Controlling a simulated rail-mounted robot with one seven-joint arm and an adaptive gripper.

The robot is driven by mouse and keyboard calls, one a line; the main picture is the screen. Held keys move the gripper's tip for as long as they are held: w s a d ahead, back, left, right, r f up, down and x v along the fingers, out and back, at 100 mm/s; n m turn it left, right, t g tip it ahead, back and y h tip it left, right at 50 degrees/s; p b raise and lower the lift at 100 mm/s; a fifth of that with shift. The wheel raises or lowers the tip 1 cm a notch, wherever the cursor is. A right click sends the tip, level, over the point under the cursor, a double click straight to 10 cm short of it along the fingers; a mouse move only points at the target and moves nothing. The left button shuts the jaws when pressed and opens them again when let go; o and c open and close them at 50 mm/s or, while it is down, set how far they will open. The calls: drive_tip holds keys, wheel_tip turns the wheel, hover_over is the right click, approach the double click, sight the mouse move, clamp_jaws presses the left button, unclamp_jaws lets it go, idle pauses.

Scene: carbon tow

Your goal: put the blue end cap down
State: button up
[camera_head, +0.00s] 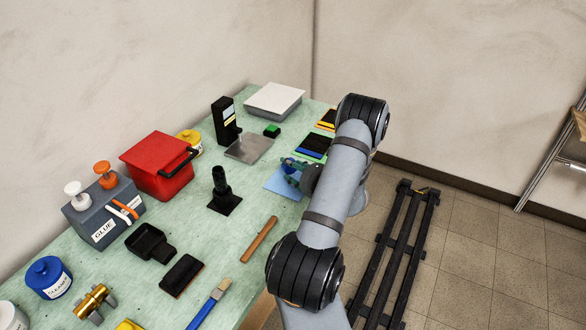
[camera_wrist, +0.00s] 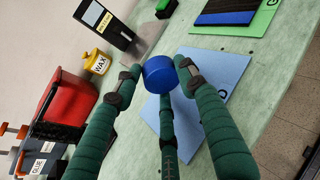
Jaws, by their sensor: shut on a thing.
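The blue end cap (camera_wrist: 160,74) is a short round blue piece, held between the green fingertips of my gripper (camera_wrist: 161,82) in the wrist view. In the head view my gripper (camera_head: 292,168) is over the light blue mat (camera_head: 279,184), and my arm and fingers hide most of the cap. In the wrist view the cap overlaps the upper left part of the blue mat (camera_wrist: 221,90). I cannot tell how high the cap is above the mat. A dark letter on the mat is partly covered by a finger.
A black stand with a grey plate (camera_head: 248,148) is behind the mat. A green mat with dark blue and black strips (camera_head: 314,147) lies beyond it. A black post on a square base (camera_head: 222,190) stands to the left. A wooden-handled tool (camera_head: 259,239) lies in front.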

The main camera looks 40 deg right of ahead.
drive_tip(key=o, duration=1.3)
drive_tip(key=shift+f, duration=0.15)
drive_tip(key=shift+o, duration=0.2)
drive_tip(key=shift+r, duration=0.2)
drive_tip(key=b+v, duration=0.1)
drive_tip(key=v, duration=1.1)
drive_tip(key=shift+r, duration=0.4)
